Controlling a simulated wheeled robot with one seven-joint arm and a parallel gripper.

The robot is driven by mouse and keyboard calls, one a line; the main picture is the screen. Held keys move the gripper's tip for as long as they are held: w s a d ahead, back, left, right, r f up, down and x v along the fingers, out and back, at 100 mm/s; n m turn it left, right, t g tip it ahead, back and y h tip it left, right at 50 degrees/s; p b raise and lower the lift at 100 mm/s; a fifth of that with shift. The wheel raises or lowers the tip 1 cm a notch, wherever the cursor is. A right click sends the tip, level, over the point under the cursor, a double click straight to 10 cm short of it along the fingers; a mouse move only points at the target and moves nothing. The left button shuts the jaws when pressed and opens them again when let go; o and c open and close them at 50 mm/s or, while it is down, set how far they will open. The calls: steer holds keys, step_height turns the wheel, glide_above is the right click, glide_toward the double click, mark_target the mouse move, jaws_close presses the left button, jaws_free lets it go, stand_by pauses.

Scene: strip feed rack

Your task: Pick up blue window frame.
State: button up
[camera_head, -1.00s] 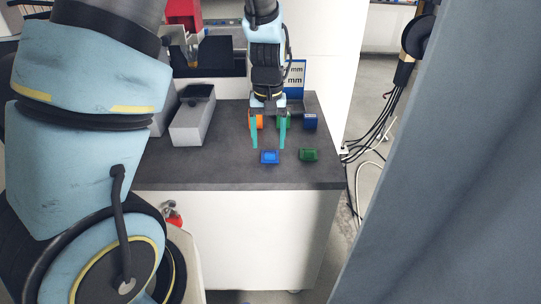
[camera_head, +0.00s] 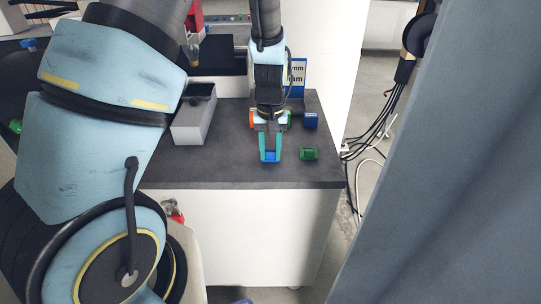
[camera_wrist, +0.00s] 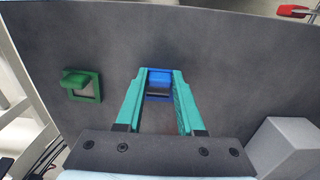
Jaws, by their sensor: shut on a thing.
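The blue window frame (camera_head: 270,157) lies on the dark tabletop near its front edge. In the wrist view, the blue window frame (camera_wrist: 159,78) sits between the tips of the two teal fingers. My gripper (camera_head: 270,156) points down at it and is shut on it; the wrist view also shows my gripper (camera_wrist: 160,85) with a finger on each side. The fingers hide the frame's sides in the head view. I cannot tell any gap between the frame and the table.
A green frame-like part (camera_head: 309,154) lies just right of my gripper, also in the wrist view (camera_wrist: 82,85). A grey box (camera_head: 194,120) stands to the left. Orange (camera_head: 252,118) and blue (camera_head: 310,120) parts stand behind. Bare tabletop (camera_head: 215,165) lies front left.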

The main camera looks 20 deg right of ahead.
jaws_close()
steer(key=shift+r, duration=0.1)
